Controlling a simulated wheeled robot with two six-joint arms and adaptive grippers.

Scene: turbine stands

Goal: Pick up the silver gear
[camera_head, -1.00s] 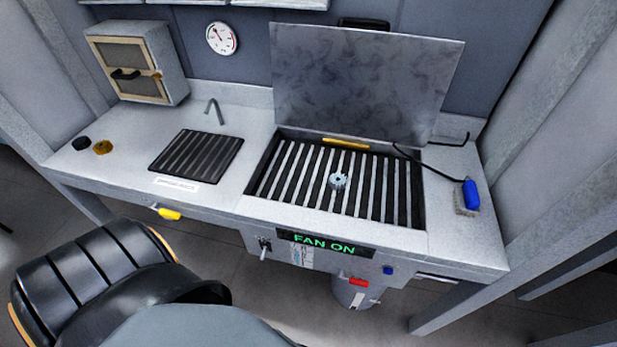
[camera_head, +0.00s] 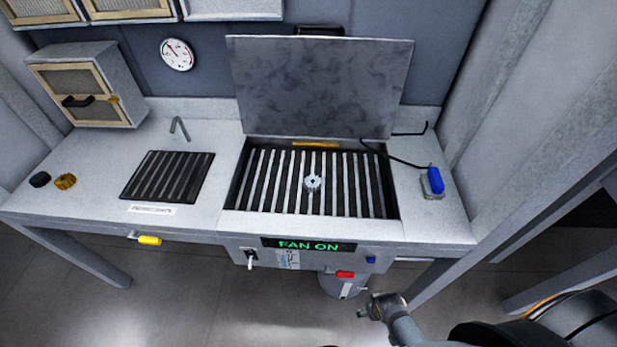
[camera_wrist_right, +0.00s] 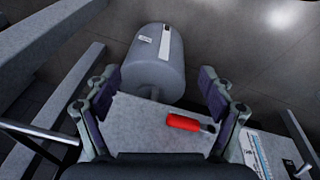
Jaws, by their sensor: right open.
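The silver gear (camera_head: 313,182) is a small toothed disc with a dark centre hole. It lies on the slatted grate (camera_head: 274,185) of the open bay in the bench. My right gripper (camera_head: 372,308) is in front of and below the bench's front edge, well apart from the gear. In the right wrist view my right gripper (camera_wrist_right: 158,103) is open, its two fingers wide apart with nothing held between them. That view shows the underside area of the bench and not the gear. My left gripper is in neither current view.
A grey lid (camera_head: 318,90) stands raised behind the grate. A blue-handled tool (camera_head: 435,180) with a cable is at right. A red handle (camera_head: 345,274), also in the wrist view (camera_wrist_right: 183,122), and a grey cylinder (camera_wrist_right: 155,62) are near my right gripper. A brass gear (camera_head: 65,181) lies far left.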

